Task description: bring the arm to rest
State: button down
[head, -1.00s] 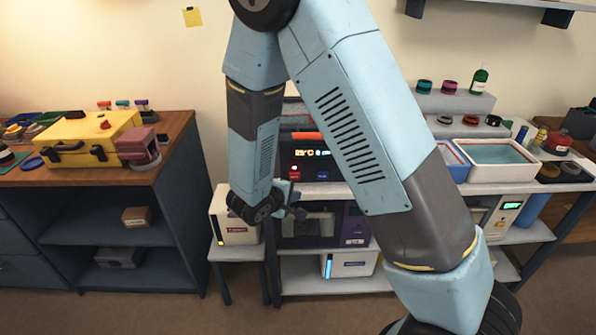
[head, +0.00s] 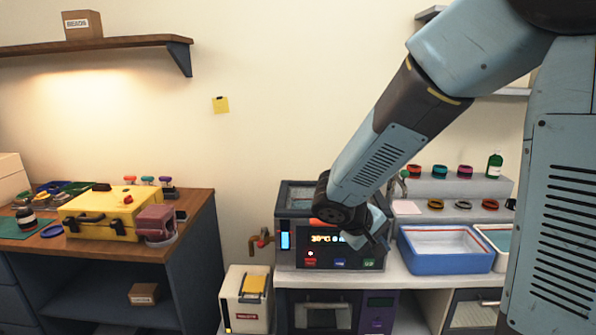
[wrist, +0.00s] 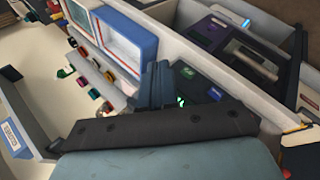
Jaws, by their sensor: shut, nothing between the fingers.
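My arm reaches in from the upper right of the head view, bent at the elbow, with its forearm slanting down to the left. My gripper (head: 379,240) hangs at the end of it, in front of the dark bath unit (head: 290,262) with the lit display and coloured buttons. It is shut with nothing held, and the wrist partly hides the unit. In the wrist view the dark fingers (wrist: 158,84) sit close together, with the blue tray (wrist: 142,38) beyond them. I cannot tell how far the gripper is from the unit.
A blue tray (head: 445,262) stands right of the unit on the bench. Coloured rings and a green bottle (head: 494,165) stand on the stepped rack behind. A yellow case (head: 98,218) lies on the left cabinet. A white box (head: 246,312) stands low in front.

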jog(key=s+d+r+m+t+y, duration=0.1)
jog(key=s+d+r+m+y, duration=0.1)
jog(key=s+r, duration=0.5)
jog(key=s+d+r+m+t+y, duration=0.1)
jog(key=s+d+r+m+y, duration=0.1)
jog(key=s+r+y, duration=0.3)
jog(key=shift+s+d+r+m, duration=0.2)
jog(key=shift+s+r+m, duration=0.2)
jog(key=shift+s+r, duration=1.45)
jog(key=shift+s+f, duration=0.5)
dwell(2.5)
